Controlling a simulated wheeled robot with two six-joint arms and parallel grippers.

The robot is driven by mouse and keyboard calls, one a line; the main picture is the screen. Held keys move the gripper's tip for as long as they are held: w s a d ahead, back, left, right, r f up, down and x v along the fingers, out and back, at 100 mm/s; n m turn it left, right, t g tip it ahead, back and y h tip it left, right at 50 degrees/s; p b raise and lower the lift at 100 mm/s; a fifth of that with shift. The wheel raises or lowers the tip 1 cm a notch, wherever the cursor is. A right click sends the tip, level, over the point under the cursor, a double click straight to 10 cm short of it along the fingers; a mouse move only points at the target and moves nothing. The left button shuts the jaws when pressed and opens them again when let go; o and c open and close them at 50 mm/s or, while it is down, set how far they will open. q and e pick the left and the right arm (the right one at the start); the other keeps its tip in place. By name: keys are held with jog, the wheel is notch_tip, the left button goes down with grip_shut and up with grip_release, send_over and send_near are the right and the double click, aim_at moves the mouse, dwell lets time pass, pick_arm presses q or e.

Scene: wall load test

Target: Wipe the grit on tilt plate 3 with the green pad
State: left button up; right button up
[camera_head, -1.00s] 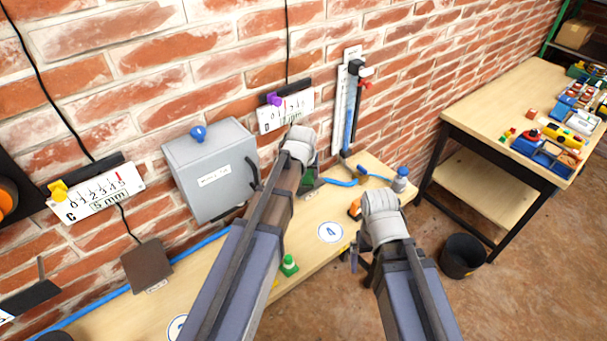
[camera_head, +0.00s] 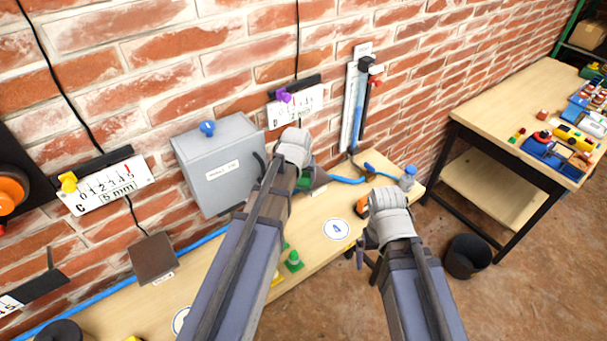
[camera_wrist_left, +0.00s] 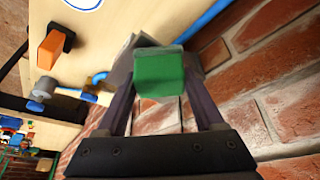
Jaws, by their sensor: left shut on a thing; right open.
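My left gripper (camera_wrist_left: 158,98) is shut on the green pad (camera_wrist_left: 158,72), which sits between the fingertips. A grey tilted plate (camera_wrist_left: 122,66) lies right behind the pad in the left wrist view; I cannot tell whether they touch. In the head view a bit of the pad (camera_head: 304,182) and the grey plate (camera_head: 320,178) show past my left wrist. The plate's number is not readable, and no grit can be made out. A brown plate (camera_head: 152,258) stands further left on the bench. My right gripper (camera_head: 362,252) is open and empty near the bench's front edge, partly hidden by its wrist.
A grey box (camera_head: 218,165) and scale cards (camera_head: 105,190) are on the brick wall. A blue hose (camera_head: 345,180), blue-capped bottle (camera_head: 407,180), orange object (camera_head: 361,207) and green object (camera_head: 293,261) are on the bench (camera_head: 318,260). A black bin (camera_head: 466,257) stands on the floor.

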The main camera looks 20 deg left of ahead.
pick_arm(q)
jog(key=shift+r+p, duration=3)
jog(key=shift+r, duration=0.05)
notch_tip(320, 180, up, 3)
jog(key=p, duration=0.3)
jog(key=shift+f, duration=0.1)
